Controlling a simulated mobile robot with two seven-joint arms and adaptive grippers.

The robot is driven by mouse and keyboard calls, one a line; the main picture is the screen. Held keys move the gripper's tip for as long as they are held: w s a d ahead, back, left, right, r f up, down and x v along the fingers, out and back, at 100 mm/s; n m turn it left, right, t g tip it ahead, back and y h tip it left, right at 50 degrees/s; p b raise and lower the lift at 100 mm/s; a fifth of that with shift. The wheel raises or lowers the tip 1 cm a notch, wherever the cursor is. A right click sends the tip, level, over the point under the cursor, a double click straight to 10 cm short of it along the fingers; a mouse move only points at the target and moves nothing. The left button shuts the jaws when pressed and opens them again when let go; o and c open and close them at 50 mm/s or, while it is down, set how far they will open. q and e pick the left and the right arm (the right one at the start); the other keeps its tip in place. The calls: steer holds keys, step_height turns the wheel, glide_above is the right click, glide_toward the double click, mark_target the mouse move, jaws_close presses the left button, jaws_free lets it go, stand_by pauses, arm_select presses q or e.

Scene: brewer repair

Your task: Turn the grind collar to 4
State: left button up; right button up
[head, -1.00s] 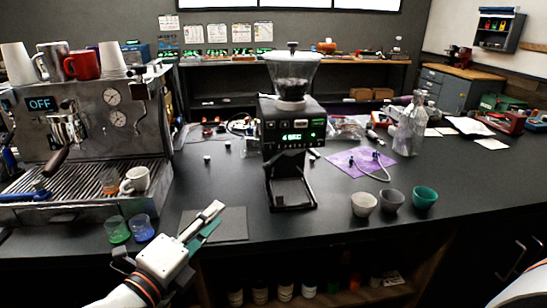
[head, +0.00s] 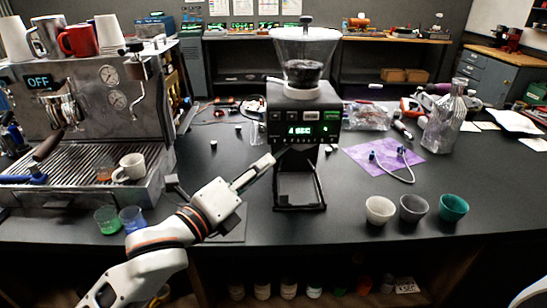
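The grinder (head: 303,128) stands upright in the middle of the counter in the head view, with a lit green display reading what looks like "4 SEC". A clear hopper (head: 304,55) with dark beans sits on top. The pale grind collar (head: 300,91) is at the hopper's foot; its markings are too small to read. My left gripper (head: 268,163) is just left of the grinder's front, below the display and well below the collar. Its fingers look close together, but I cannot tell whether they are shut. My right gripper is out of view.
An espresso machine (head: 95,185) stands at the left, with green and blue cups (head: 132,218) at its front. Three cups (head: 412,208) stand right of the grinder.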

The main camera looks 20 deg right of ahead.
mark_target(279, 154)
arm_select(q)
steer(key=shift+x, duration=2.5)
steer(key=shift+a, duration=0.1)
jaws_close()
